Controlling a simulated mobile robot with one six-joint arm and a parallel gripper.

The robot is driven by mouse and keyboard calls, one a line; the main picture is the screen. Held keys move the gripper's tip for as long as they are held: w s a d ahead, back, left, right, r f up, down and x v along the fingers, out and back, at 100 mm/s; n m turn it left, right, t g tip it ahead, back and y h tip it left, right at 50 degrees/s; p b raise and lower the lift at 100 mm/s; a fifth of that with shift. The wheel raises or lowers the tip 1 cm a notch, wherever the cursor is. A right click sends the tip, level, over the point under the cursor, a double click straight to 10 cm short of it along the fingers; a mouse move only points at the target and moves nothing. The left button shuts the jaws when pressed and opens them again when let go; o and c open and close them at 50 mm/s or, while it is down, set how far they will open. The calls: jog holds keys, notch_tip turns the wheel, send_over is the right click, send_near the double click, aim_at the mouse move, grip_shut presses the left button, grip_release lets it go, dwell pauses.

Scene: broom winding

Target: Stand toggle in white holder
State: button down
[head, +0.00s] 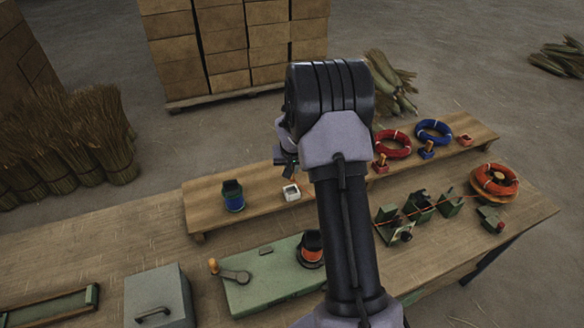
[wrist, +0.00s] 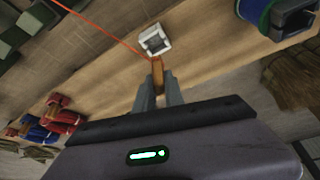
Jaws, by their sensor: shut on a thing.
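The toggle (wrist: 157,73) is a small orange-brown wooden piece in the wrist view. My gripper (wrist: 159,88) is shut on it, and an orange cord (wrist: 100,24) runs from near it to the upper left. The white holder (wrist: 155,40) is a small square block with a dark opening, just beyond the toggle in that view; the toggle appears apart from it. In the head view the white holder (head: 291,192) sits on the raised wooden shelf, just below my gripper (head: 289,169). My arm hides part of the shelf, and the toggle is not clear there.
A dark blue-and-green spool (head: 233,196) stands left of the holder. Right of my arm are a red coil (head: 392,144), a blue coil (head: 434,131) and small coloured holders. Green guide blocks (head: 420,206) and an orange coil (head: 495,179) stand on the lower bench.

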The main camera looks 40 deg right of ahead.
aim_at(292, 181)
jog(key=shift+w+d+f, duration=0.1)
jog(key=shift+w+f, duration=0.05)
jog(key=shift+f, duration=0.2)
notch_tip(292, 181, down, 6)
jog(key=b, duration=0.6)
jog(key=shift+r, duration=0.2)
jog(key=shift+f+b, duration=0.65)
jog(key=shift+b, duration=0.4)
dwell(0.4)
jog(key=c, duration=1.7)
grip_release()
jog(key=shift+r, duration=0.1)
jog(key=p+v, duration=0.4)
jog(key=v, duration=0.7)
jog(key=shift+p, duration=0.35)
